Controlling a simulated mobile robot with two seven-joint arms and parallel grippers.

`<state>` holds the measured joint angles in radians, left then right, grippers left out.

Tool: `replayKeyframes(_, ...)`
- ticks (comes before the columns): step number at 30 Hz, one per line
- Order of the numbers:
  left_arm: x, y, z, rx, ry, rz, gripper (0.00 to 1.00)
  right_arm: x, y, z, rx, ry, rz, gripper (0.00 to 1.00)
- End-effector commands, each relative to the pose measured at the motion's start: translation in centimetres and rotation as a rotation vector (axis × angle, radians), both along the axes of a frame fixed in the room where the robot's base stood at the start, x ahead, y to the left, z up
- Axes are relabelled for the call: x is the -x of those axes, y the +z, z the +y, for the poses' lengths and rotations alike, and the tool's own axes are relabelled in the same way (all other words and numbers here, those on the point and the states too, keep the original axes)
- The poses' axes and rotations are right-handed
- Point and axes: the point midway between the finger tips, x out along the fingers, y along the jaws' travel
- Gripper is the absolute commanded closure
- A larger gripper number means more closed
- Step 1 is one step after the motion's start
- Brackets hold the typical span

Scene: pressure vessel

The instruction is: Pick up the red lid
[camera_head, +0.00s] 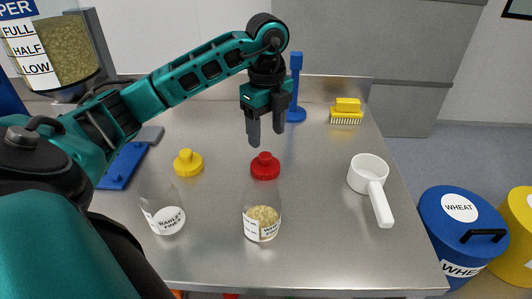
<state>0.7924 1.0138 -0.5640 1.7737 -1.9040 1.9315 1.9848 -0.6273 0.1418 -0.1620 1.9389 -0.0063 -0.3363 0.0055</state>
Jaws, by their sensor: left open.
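The red lid (265,167) lies on the metal table, with its knob upward, a little right of the picture's middle line of jars. My left gripper (266,138) hangs above it with its fingers pointing down. The gripper is open and empty, and its fingertips look a short way above and behind or over the lid's knob; the exact gap is hard to judge. My right gripper is not in view.
A yellow lid (188,163), an empty-looking jar (163,210) and a jar of grain (262,222) stand nearby. A white scoop (369,177), yellow brush (346,112) and blue stand (296,90) are also on the metal table (320,250). Wheat bin (462,220) stands right.

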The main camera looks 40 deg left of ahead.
Motion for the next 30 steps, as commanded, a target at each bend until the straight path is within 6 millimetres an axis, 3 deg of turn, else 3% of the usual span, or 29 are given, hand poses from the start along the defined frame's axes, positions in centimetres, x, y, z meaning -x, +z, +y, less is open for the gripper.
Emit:
replayKeyframes(7,0.0,-1.9,0.1,0.0,0.0,0.002,0.37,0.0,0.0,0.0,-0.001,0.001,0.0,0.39)
replayKeyframes(16,0.0,-6.1,0.2,0.001,-0.001,0.001,0.37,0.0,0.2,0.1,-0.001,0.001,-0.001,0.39)
replayKeyframes(24,0.0,-6.5,0.2,0.0,-0.001,-0.001,0.37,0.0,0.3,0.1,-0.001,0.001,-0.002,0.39)
replayKeyframes(30,0.0,-6.5,0.2,0.0,-0.001,-0.001,0.54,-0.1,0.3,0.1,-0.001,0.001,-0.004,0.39)
